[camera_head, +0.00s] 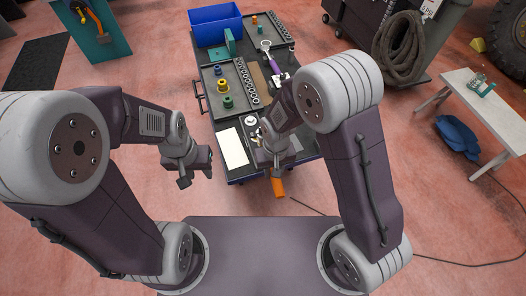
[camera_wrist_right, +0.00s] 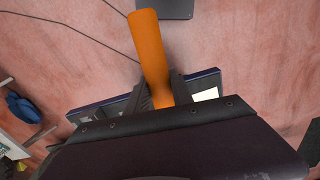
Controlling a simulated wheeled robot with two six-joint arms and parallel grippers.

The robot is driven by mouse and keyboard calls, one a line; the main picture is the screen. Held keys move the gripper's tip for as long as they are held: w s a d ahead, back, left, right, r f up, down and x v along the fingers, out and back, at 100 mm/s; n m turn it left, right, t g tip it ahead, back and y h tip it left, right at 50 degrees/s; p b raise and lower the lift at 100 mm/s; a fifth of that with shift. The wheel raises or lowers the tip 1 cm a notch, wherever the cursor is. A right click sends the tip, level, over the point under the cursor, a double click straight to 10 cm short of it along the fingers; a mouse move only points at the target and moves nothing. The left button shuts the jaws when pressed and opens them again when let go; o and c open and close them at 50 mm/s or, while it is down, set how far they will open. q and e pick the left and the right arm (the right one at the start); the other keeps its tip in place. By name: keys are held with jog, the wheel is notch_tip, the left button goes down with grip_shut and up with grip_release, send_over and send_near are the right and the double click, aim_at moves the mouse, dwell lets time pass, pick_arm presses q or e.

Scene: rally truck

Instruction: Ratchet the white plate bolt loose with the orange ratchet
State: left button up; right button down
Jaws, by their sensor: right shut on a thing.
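The orange ratchet (camera_head: 278,187) shows its handle below my right gripper (camera_head: 273,168), over the front edge of the tool cart. The right gripper is shut on it. In the right wrist view the orange handle (camera_wrist_right: 150,50) sticks out from between the jaws (camera_wrist_right: 160,95); the ratchet's head is hidden. A white flat rectangle (camera_head: 232,148) lies on the cart's front left; I cannot tell whether it is the plate. I cannot make out a bolt. My left gripper (camera_head: 196,177) hangs left of the cart, its fingers apart and empty.
The tool cart (camera_head: 235,177) carries a blue bin (camera_head: 215,25), a tray of sockets (camera_head: 250,85), coloured cylinders and a purple-handled tool (camera_head: 279,77). A white bench (camera_head: 482,105) stands at right, a blue cloth (camera_head: 457,135) beneath it. Floor beside the cart is mostly clear.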

aim_at(278, 184)
jog(key=shift+r, duration=0.65)
pick_arm(q)
jog(key=shift+r, duration=0.5)
pick_arm(e)
jog(key=shift+f, duration=0.1)
